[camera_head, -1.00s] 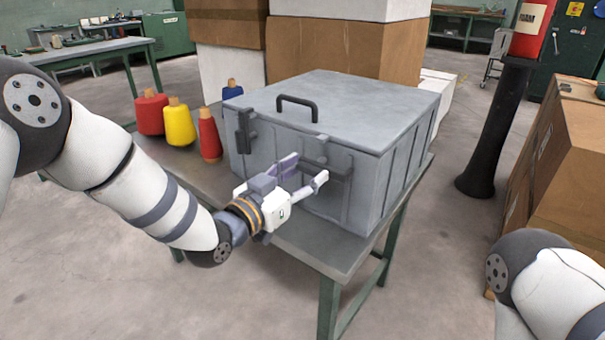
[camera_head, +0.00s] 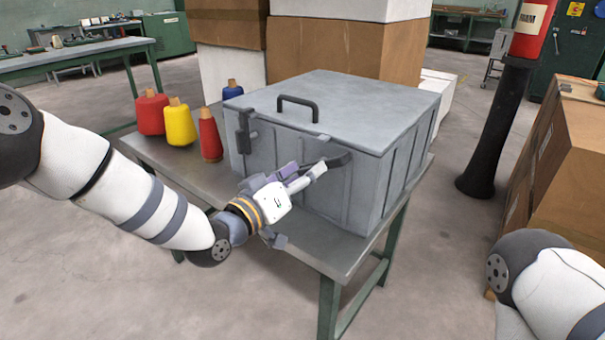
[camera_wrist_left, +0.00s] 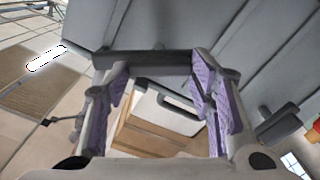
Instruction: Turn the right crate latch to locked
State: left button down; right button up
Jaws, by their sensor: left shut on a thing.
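The grey crate (camera_head: 290,165) stands on the table with its lid shut. Its right latch is a dark lever (camera_head: 340,160) on the upper front face, sloping up to the right. My left gripper (camera_head: 306,172) is shut on this lever, with the wrist rolled, and partly hides it. In the left wrist view the lever (camera_wrist_left: 155,62) runs across between the purple-padded fingers (camera_wrist_left: 160,100). The crate's left latch (camera_head: 243,132) is dark and upright at the front left. My right gripper is out of view; only part of my right arm shows at the lower right.
Red, yellow and blue thread cones (camera_head: 180,122) stand on the table (camera_head: 185,170) left of the crate. A black lid handle (camera_head: 297,106) sticks up from the lid. Cardboard boxes (camera_head: 560,170) and a black post (camera_head: 492,130) stand to the right. The floor in front is clear.

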pick_arm(q)
jog(key=shift+f+n+b, duration=0.15)
jog(key=shift+n+b, duration=0.65)
jog(key=shift+n, duration=2.15)
jog(key=shift+f+n+b, duration=0.1)
jog(key=shift+n+b, duration=0.65)
jog(key=shift+n, duration=2.2)
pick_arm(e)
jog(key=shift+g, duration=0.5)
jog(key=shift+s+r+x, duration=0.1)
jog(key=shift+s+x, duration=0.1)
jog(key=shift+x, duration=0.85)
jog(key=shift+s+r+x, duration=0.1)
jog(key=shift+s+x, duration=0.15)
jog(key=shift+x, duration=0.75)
pick_arm(q)
jog(key=shift+r, duration=0.1)
jog(key=c, duration=0.7)
grip_release()
jog(key=shift+a, duration=0.1)
